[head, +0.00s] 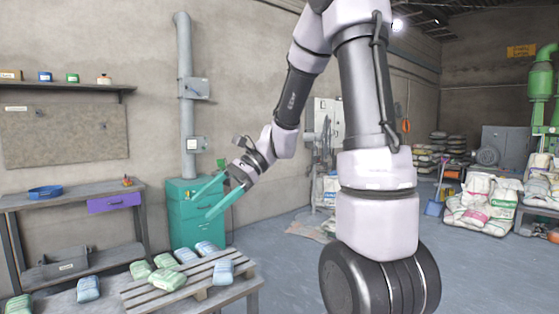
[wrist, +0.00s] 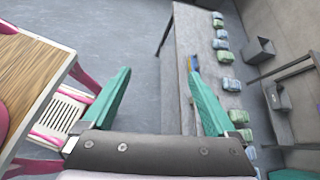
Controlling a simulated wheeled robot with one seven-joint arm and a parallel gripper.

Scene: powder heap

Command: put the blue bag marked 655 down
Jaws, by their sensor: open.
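My gripper (head: 199,207) has two long teal fingers and is raised above and behind the low pallet table. The fingers are spread with nothing between them; the wrist view also shows them apart and empty (wrist: 158,72). Blue bags lie on the pallet, one at its right (head: 223,272) and others at its back (head: 206,248). Another blue bag (head: 88,289) lies left of the pallet. No number is readable, so I cannot tell which bag is 655. Blue and green bags also lie in a row in the wrist view (wrist: 220,44).
Green bags (head: 168,279) share the wooden pallet (head: 215,296). A teal drawer cabinet (head: 195,228) stands behind my gripper. A workbench (head: 65,198) with a blue tray (head: 45,192) stands at left. Stacked sacks (head: 480,203) are at far right. Open floor (head: 285,270) lies right of the pallet.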

